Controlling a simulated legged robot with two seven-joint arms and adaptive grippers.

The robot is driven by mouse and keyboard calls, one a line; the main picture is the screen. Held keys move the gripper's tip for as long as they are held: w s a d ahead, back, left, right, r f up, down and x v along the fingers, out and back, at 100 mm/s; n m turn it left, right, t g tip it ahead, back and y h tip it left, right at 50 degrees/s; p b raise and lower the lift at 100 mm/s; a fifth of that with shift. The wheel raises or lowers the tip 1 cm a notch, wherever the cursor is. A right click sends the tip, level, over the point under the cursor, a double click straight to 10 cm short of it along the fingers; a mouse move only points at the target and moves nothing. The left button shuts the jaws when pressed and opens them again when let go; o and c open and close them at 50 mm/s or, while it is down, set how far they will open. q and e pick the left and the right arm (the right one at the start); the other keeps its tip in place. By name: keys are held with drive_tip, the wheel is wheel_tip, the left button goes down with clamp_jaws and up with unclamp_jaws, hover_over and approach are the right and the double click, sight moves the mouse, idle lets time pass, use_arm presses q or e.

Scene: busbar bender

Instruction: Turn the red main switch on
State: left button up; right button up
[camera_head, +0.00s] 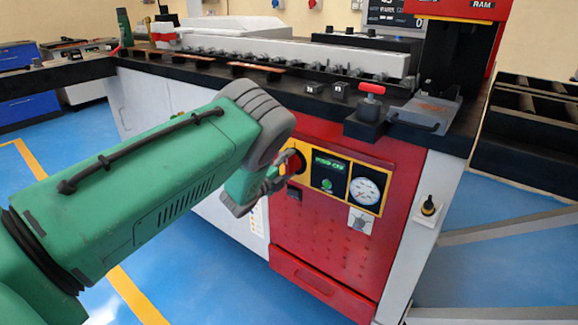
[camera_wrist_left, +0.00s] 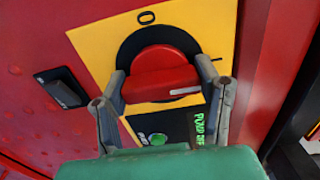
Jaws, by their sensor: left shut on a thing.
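The red main switch (camera_wrist_left: 158,73) sits on a round black base within a yellow plate. My left gripper (camera_wrist_left: 163,78) has one finger on each side of its red handle and is shut on it. A white mark lies near the handle's right end. An "O" is printed on the plate above the switch, and a short dark mark lies to its right, beside the right finger. In the head view the red switch (camera_head: 295,162) shows partly behind my left gripper (camera_head: 278,178). My right gripper is not in view.
A green-lit display (camera_head: 328,164) and a round gauge (camera_head: 364,190) sit right of the switch on the red machine front (camera_head: 325,235). A black rectangular part (camera_wrist_left: 61,88) lies left of the yellow plate. A red-handled lever (camera_head: 371,92) stands on the bench above.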

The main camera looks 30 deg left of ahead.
use_arm(q)
drive_tip(key=shift+s+d+f, duration=0.15)
drive_tip(key=shift+d+f, duration=0.05)
drive_tip(key=shift+f, duration=0.2)
drive_tip(key=o, duration=1.2)
drive_tip(key=shift+c, duration=0.2)
drive_tip(key=shift+r, duration=0.15)
drive_tip(key=shift+s+a, duration=0.1)
drive_tip(key=shift+s, duration=0.15)
drive_tip(key=s, duration=1.1)
drive_tip(key=shift+a, duration=0.4)
drive_tip(key=shift+s, duration=0.1)
